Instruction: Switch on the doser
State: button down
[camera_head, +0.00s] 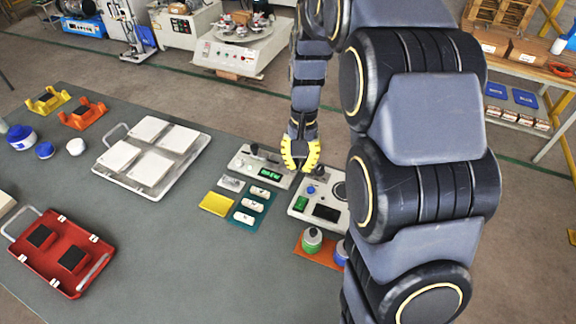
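Two light grey bench devices stand on the dark table under my arm; neither has a label I can read, so I cannot tell which is the doser. The right device (300,214) has a green patch, a dark panel, a blue knob and a round dark part, and is partly hidden by my arm. The left device (246,170) has a small green display and a dark knob. My gripper (300,168), with yellow fingers, points down above the gap between the two devices. Its finger opening and any contact are too small to make out.
A white tile tray (107,174) and red case (85,290) are farther left.

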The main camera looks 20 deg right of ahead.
jog(key=m, duration=0.2)
send_over(303, 205)
jog(key=w+d, duration=0.2)
notch_tip(303, 205, down, 6)
jog(key=shift+s+a, duration=0.2)
jog(key=f, duration=0.4)
jog(key=s+a+f, duration=0.1)
jog(key=f, duration=0.9)
jog(key=shift+s+a, duration=0.2)
jog(key=shift+a, duration=0.05)
